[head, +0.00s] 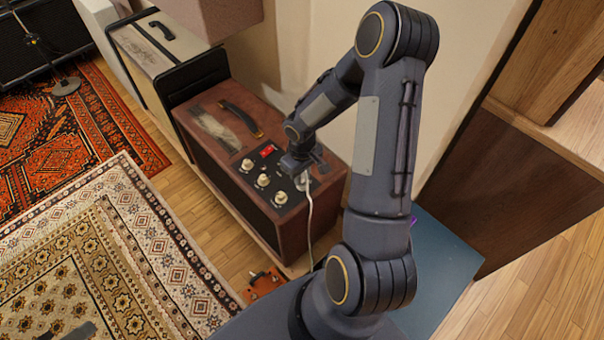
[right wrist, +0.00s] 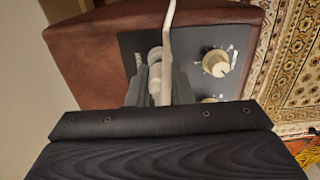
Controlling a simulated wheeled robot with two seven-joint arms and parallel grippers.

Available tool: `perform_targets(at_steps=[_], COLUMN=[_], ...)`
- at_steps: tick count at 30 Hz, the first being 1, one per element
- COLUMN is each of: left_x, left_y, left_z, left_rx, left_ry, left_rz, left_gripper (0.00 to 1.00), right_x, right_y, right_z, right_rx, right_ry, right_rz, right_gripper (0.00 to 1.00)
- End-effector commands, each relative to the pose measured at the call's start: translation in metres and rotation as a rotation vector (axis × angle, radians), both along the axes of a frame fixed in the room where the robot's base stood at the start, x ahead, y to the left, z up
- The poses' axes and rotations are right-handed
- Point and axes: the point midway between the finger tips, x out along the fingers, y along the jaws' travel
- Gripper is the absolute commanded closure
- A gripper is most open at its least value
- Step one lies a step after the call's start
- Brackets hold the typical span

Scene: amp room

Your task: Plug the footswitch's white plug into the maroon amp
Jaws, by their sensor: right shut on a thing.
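The maroon amp (head: 212,165) stands against the wall. Its black top panel carries cream knobs (head: 263,180) and a red switch; a knob also shows in the right wrist view (right wrist: 216,63). My right gripper (head: 303,178) is at the panel's right end, shut on the white plug (right wrist: 155,85). The plug is at the panel; whether it sits in a socket is hidden by the fingers. A dark tip at the bottom left may be my left gripper (head: 80,332).
A cream-fronted amp (head: 158,40) stands behind the maroon one. Patterned rugs (head: 130,250) cover the floor at the left. A blue-grey surface (head: 440,265) and a brown wooden cabinet (head: 530,180) are at the right. The wall is close beside my right arm.

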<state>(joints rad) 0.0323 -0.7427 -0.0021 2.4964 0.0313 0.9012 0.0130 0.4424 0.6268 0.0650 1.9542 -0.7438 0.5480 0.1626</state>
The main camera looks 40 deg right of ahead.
Motion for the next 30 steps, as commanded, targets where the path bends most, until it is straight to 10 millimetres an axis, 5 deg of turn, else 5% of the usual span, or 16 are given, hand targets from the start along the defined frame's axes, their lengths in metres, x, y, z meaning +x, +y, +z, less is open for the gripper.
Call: perform_targets(at_steps=[21,22,27,30], left_x=[0.0000,0.0000,0.0000,0.0000], left_y=[0.0000,0.0000,0.0000,0.0000], left_z=[-0.0108,-0.0103,-0.0100,-0.0100], left_rx=[0.000,0.000,0.000,0.000], left_ry=[0.000,0.000,0.000,0.000], left_rz=[0.000,0.000,0.000,0.000], left_gripper=[0.64,0.64,0.64,0.64], right_x=[0.0001,0.0001,0.0000,0.0000], right_y=[0.0000,0.0000,0.0000,0.0000], right_z=[-0.0112,-0.0106,-0.0105,-0.0105], right_rx=[0.000,0.000,0.000,0.000], right_ry=[0.000,0.000,0.000,0.000], right_rz=[0.001,0.001,0.001,0.000], right_gripper=[1.00,0.78,0.56,0.55])
